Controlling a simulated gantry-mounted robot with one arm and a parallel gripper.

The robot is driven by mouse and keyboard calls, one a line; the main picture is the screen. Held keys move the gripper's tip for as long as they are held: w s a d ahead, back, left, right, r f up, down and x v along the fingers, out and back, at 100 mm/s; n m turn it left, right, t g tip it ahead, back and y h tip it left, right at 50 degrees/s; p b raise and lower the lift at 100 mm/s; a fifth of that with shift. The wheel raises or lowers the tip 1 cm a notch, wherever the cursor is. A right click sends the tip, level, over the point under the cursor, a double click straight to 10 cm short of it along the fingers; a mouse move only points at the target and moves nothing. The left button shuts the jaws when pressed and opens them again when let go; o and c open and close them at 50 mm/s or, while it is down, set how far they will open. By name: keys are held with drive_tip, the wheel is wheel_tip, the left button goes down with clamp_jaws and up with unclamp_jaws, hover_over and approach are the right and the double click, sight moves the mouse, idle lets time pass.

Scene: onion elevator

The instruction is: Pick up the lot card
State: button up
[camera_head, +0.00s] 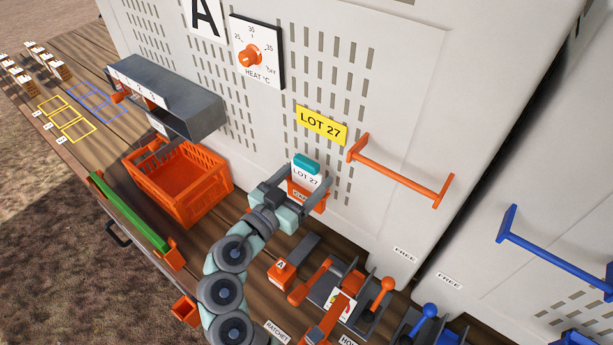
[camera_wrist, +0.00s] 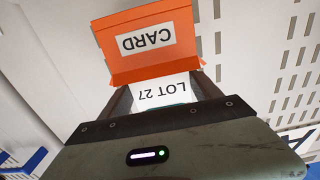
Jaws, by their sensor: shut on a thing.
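The lot card (camera_head: 306,172) is white with a teal top edge and reads "LOT 27". My gripper (camera_head: 289,189) is shut on it, with a finger on each side. In the wrist view the card (camera_wrist: 165,91) shows upside down between the fingers of my gripper (camera_wrist: 168,96). An orange card holder (camera_head: 304,196) labelled "CARD" is on the white panel at the card's lower end. In the wrist view the holder (camera_wrist: 148,72) is just beyond the card. I cannot tell whether the card's lower end is still inside the holder.
A yellow "LOT 27" sign (camera_head: 322,125) is on the panel above. An orange bar handle (camera_head: 400,171) sticks out to the right. An orange crate (camera_head: 215,192) stands left on the wooden bench. Orange levers (camera_head: 312,282) and a small orange "A" block (camera_head: 282,272) are below my gripper.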

drive_tip(key=c, duration=0.6)
drive_tip(key=shift+r, duration=0.1)
drive_tip(key=shift+c, duration=0.2)
